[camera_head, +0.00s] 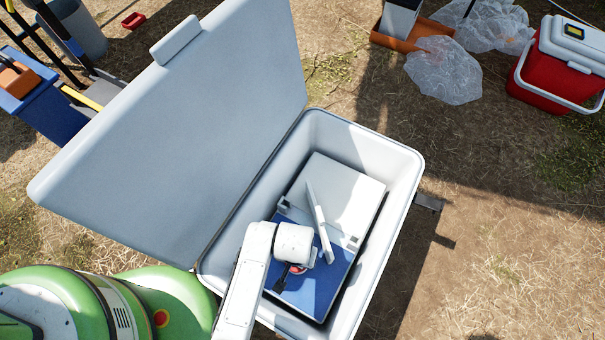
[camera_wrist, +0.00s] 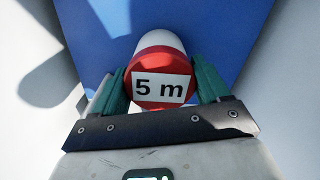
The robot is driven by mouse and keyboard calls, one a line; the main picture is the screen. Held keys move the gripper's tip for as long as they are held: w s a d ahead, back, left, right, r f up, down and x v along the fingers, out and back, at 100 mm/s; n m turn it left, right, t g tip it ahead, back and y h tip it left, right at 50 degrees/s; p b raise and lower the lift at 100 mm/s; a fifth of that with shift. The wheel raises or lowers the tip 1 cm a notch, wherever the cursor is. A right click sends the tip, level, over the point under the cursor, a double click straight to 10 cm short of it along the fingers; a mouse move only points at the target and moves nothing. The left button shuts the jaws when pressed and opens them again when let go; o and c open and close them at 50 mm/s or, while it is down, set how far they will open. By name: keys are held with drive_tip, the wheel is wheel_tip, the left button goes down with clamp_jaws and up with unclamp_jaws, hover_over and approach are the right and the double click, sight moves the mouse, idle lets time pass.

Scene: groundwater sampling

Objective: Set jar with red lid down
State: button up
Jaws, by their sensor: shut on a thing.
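The jar with the red lid (camera_wrist: 162,98) is between the two green fingers of my gripper (camera_wrist: 163,90) in the wrist view. Its lid bears a white label reading "5 m", and its pale body reaches away past the lid. In the head view my gripper (camera_head: 290,268) is inside the open white cooler (camera_head: 400,165), over a blue surface (camera_head: 312,288), and a bit of the red lid (camera_head: 298,269) shows beneath my wrist. The blue surface also fills the wrist view behind the jar (camera_wrist: 100,30). Whether the jar touches it cannot be told.
The cooler's walls stand close around my arm, and its lid (camera_head: 190,120) is open to the left. A grey-white panel (camera_head: 345,195) and an upright pale plate (camera_head: 319,220) are inside. Outside are a red cooler (camera_head: 555,70), plastic bags (camera_head: 443,70) and a blue bin (camera_head: 45,105).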

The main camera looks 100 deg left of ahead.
drive_tip(key=o, duration=1.3)
drive_tip(key=shift+c, duration=0.2)
wheel_tip(320, 180, up, 12)
drive_tip(key=p, duration=0.5)
drive_tip(key=shift+p, duration=0.4)
